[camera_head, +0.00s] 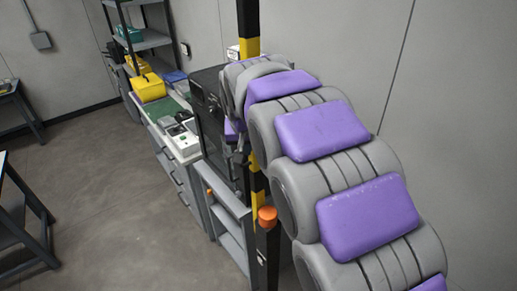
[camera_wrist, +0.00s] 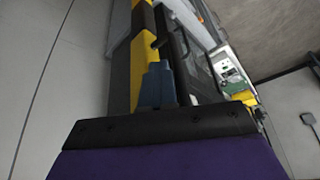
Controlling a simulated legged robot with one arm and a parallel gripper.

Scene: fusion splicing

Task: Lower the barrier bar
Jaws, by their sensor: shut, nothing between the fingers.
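The yellow-and-black striped barrier bar (camera_head: 249,45) stands upright in the head view, with my arm hiding its middle. Its lower part shows beside a dark post that carries an orange knob (camera_head: 267,216). In the wrist view the bar (camera_wrist: 122,62) runs up the picture, just left of my gripper. My gripper (camera_wrist: 158,68) is shut and empty, its blue-grey fingers close beside the bar. Whether they touch it cannot be told. In the head view the gripper is mostly hidden behind my arm.
A dark cabinet (camera_head: 209,125) stands just left of the bar. Beyond it are a workbench (camera_head: 185,147) with a small device and a yellow bin (camera_head: 149,88), and a shelf rack (camera_head: 152,42). A grey cart (camera_head: 231,225) stands in front.

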